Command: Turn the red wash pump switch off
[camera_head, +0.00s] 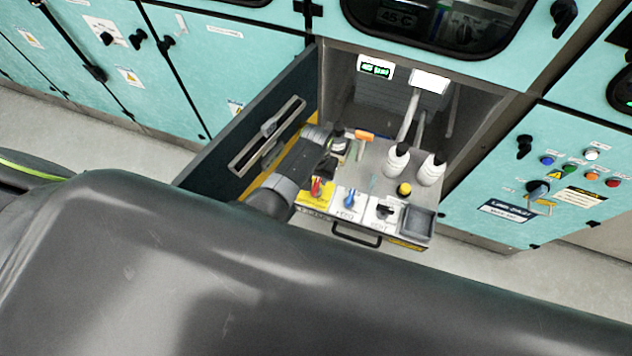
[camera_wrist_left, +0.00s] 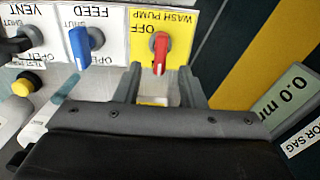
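The red wash pump switch (camera_head: 316,187) sits on a yellow plate on the pulled-out drawer panel. In the left wrist view the red switch (camera_wrist_left: 160,50) shows upside down, its handle pointing toward my gripper and its "OFF" mark to the upper left. My left gripper (camera_wrist_left: 157,90) is open, its two fingers apart on either side of the handle's line, with the handle's tip just ahead of the gap. I see no contact. In the head view my left gripper (camera_head: 326,165) is dark and partly hidden by its own arm, close to the switch. My right gripper is out of view.
A blue feed switch (camera_head: 349,199) and a black vent switch (camera_head: 385,211) stand beside it, with a yellow button (camera_head: 404,189) behind. White bottles (camera_head: 397,160) stand farther back. The open cabinet door (camera_head: 215,165) is close on the left.

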